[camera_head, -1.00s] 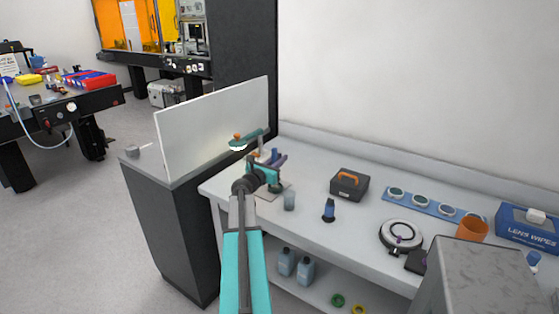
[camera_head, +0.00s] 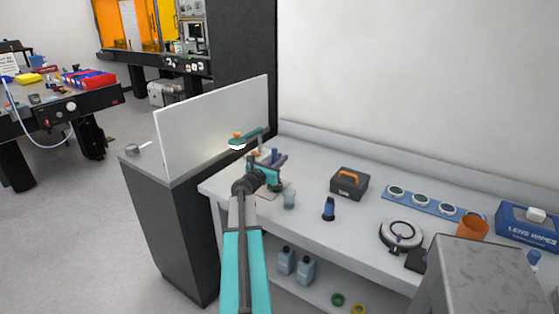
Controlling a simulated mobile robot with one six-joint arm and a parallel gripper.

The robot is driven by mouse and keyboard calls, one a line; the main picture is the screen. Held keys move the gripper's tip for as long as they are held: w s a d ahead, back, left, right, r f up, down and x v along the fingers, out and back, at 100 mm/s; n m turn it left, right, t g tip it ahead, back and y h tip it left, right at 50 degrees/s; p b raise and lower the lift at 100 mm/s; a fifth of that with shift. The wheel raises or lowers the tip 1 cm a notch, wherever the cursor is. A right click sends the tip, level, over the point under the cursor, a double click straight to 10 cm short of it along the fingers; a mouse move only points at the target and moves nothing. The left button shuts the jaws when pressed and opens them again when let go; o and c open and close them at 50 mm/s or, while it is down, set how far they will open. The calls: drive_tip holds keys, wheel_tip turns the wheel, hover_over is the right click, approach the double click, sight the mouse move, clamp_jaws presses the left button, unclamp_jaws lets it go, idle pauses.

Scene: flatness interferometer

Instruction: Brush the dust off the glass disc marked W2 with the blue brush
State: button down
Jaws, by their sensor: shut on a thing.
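My gripper (camera_head: 272,168) is at the end of my teal arm, over the left part of the white bench (camera_head: 310,220). A small bluish-purple thing (camera_head: 280,159) shows at its jaws, and the gripper appears shut on it. I cannot tell for sure that it is the blue brush; my arm hides part of it. Several round glass discs sit in a row on a blue holder (camera_head: 408,203) at the bench's back right, well to the right of my gripper. No W2 mark or dust can be read at this size. A dark blue upright thing (camera_head: 328,208) stands mid-bench.
A black case with an orange handle (camera_head: 349,184), a round instrument (camera_head: 400,236), an orange cup (camera_head: 472,229) and a lens wipes box (camera_head: 527,230) stand further right. A white panel (camera_head: 213,125) rises at left.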

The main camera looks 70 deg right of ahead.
drive_tip(key=shift+s+a, duration=0.55)
drive_tip(key=shift+a, duration=0.35)
idle(1.3)
drive_tip(key=shift+r, duration=0.15)
idle(0.3)
drive_tip(key=shift+r, duration=0.35)
drive_tip(key=shift+w+d, duration=0.1)
drive_tip(key=shift+d, duration=0.05)
drive_tip(key=shift+w+d, duration=0.35)
drive_tip(key=shift+d, duration=0.2)
drive_tip(key=shift+w+d, duration=0.3)
drive_tip(key=shift+d, duration=0.2)
drive_tip(key=shift+f, duration=0.5)
idle(1.0)
drive_tip(key=shift+s+a+f+b, duration=0.1)
drive_tip(key=shift+s+a+b, duration=0.45)
drive_tip(key=shift+a, duration=0.35)
idle(1.4)
